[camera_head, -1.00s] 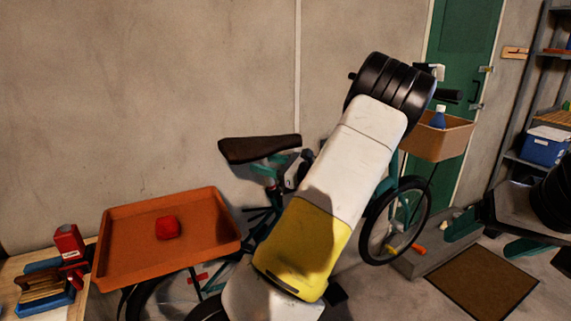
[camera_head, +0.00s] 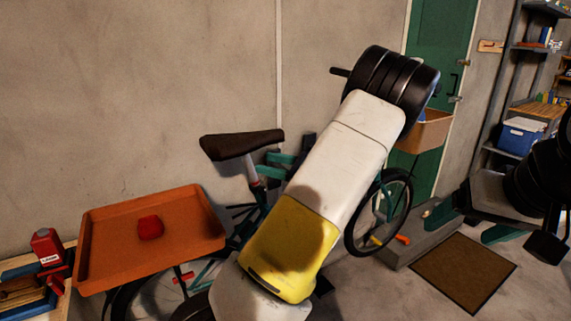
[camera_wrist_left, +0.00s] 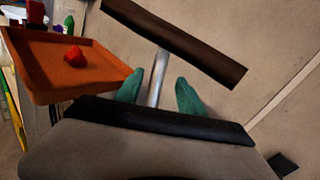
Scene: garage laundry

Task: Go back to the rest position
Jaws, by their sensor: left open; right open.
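My left gripper (camera_head: 276,165) is partly hidden behind my white and yellow left arm, close to the bicycle's dark saddle (camera_head: 240,145). In the left wrist view its two green fingers (camera_wrist_left: 158,96) stand apart with nothing held between them; the seat post (camera_wrist_left: 158,75) shows beyond the gap. I cannot tell how far it is from the fingers. My right gripper (camera_head: 470,224) is at the right, its green fingers spread and empty above the floor near the front wheel.
An orange tray (camera_head: 95,246) at the left holds a red object (camera_head: 150,228). A wooden bench (camera_head: 62,306) with a red tool stands at the far left. A tan basket (camera_head: 428,132) is behind my arm. A brown mat (camera_head: 464,272) lies on open floor; shelves with a blue cooler (camera_head: 521,137) stand right.

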